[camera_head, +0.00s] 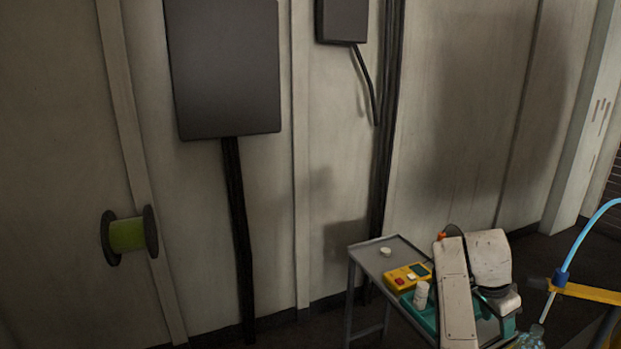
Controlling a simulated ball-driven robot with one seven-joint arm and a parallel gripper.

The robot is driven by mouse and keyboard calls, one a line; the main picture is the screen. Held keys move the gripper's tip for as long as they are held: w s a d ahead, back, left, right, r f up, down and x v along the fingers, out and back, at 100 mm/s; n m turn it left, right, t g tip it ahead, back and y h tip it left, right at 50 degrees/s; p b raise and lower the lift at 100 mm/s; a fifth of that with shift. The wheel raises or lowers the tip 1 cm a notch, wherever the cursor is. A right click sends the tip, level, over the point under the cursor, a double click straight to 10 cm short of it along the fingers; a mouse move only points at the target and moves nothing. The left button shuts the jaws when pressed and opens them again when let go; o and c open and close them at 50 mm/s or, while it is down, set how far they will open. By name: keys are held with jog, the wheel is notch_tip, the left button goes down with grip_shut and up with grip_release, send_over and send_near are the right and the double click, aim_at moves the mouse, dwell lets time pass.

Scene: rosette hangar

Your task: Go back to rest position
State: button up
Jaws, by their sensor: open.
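White, worn links of my arm show at the lower right, in front of a small grey cart (358,256). I cannot make out the fingers of my gripper in this view. The arm hides part of the cart top and some of what lies on it.
On the cart are a yellow device (404,277) with a red button, a white bottle (421,295), a small white round thing (385,251) and a teal tray (429,321). A yellow bar (590,292) with a blue hose (580,238) stands right. A green spool (128,234) is on the left wall.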

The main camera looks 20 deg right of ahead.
jog(key=s+a+f+n+t+y, duration=0.1)
jog(key=s+a+f+n+t, duration=0.15)
jog(key=s+a+n, duration=0.35)
jog(key=s+a+f+n+t, duration=0.1)
jog(key=s+a+f+n, duration=0.2)
jog(key=a, duration=0.5)
jog(key=s+a+f+n+t+y, duration=0.1)
jog(key=s+a+f+n+t, duration=0.1)
jog(key=a+f+n, duration=0.4)
jog(key=s+a+r+n+y, duration=0.2)
jog(key=s+a+n, duration=0.2)
jog(key=s+a, duration=0.4)
jog(key=s+r+g+p, duration=0.1)
jog(key=s+g+p, duration=0.2)
jog(key=s+p, duration=0.3)
jog(key=s, duration=0.3)
jog(key=shift+s+a+p, duration=0.3)
jog(key=shift+s, duration=0.05)
jog(key=shift+g, duration=0.25)
